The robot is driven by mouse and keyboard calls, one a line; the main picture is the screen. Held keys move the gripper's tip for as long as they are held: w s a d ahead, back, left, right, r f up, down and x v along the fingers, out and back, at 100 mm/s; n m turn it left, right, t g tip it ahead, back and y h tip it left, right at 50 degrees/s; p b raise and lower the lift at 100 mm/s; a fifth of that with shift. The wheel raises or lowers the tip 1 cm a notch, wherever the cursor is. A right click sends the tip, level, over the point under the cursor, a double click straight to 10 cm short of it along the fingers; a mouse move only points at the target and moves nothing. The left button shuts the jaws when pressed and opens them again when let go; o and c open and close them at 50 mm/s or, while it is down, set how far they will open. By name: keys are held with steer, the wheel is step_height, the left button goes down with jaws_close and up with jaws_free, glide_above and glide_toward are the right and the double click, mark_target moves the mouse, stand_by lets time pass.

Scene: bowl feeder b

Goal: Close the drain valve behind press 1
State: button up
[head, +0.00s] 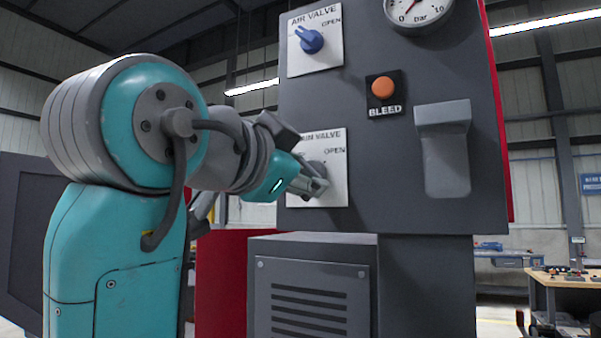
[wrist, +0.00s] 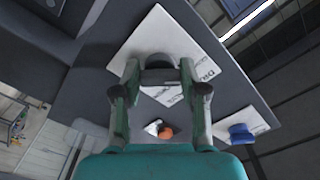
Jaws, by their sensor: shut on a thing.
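The drain valve plate (head: 337,188) is white and sits low on the grey panel; its label is partly hidden by my gripper, with "OPEN" showing at the upper right. My gripper (head: 315,183) is at this plate. In the wrist view my gripper (wrist: 158,78) has its two fingers on either side of the grey drain valve knob (wrist: 159,62) and is shut on it. The plate also shows around the knob in the wrist view (wrist: 150,35). I cannot tell which way the knob points.
The air valve's blue knob (head: 310,40) is above, on its own white plate. The orange bleed button (head: 382,88) and a grey hooded fitting (head: 445,150) are to the right, below a pressure gauge (head: 418,10). A vented grey box (head: 312,260) stands below my gripper.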

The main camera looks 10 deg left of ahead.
steer(key=shift+f, duration=0.1)
stand_by(0.3)
steer(key=o, duration=1.1)
steer(key=shift+o, duration=0.2)
steer(key=v, duration=1.2)
